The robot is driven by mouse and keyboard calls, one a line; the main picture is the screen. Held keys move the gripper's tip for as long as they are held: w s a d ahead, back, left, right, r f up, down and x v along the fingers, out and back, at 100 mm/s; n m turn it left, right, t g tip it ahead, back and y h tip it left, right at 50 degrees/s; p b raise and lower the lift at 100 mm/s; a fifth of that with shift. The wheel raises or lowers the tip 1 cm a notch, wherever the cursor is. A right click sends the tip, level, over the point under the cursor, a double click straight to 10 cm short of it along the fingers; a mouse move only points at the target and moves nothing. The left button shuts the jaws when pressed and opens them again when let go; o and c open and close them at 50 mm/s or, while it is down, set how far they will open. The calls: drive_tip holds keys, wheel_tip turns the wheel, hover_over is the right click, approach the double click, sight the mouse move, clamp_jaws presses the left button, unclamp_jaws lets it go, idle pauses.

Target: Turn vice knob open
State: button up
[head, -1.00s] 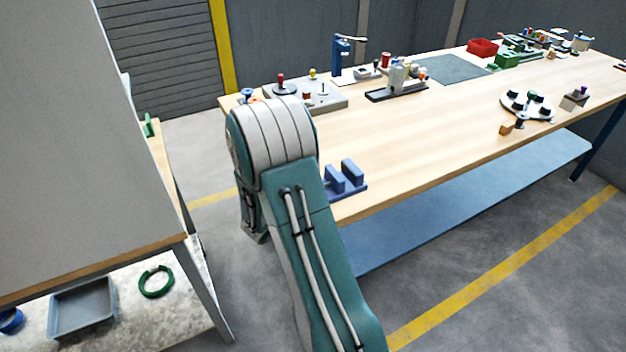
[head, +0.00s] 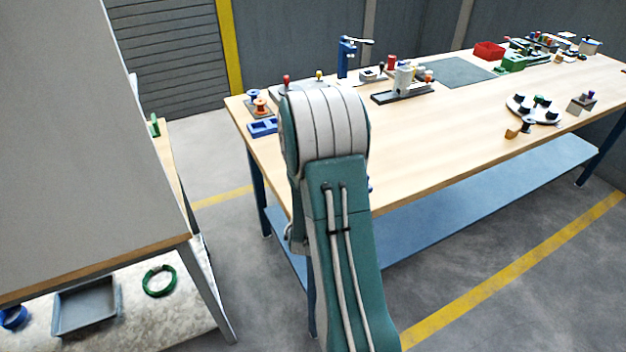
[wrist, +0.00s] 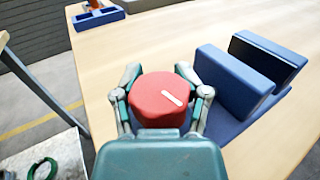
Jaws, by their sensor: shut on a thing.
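The vice knob (wrist: 158,99) is a round red knob with a white mark in the wrist view. My gripper (wrist: 161,82) has its fingers on both sides of the knob and is shut on it. The white mark slants down to the right. The blue vice (wrist: 238,85) stands just right of the knob, with two upright jaws and a gap between them. In the head view my arm hides the knob, the gripper and nearly all of the vice.
The wooden workbench (head: 440,125) carries a blue tray (head: 263,127) at its left end and several fixtures along its back. A second table with a grey panel stands at the left. A grey bin (head: 86,306) and green coil (head: 159,281) lie below it.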

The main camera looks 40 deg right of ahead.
idle(0.4)
drive_tip(key=o, duration=0.9)
drive_tip(key=shift+a, duration=0.1)
wheel_tip(320, 180, up, 10)
drive_tip(key=shift+f, duration=0.1)
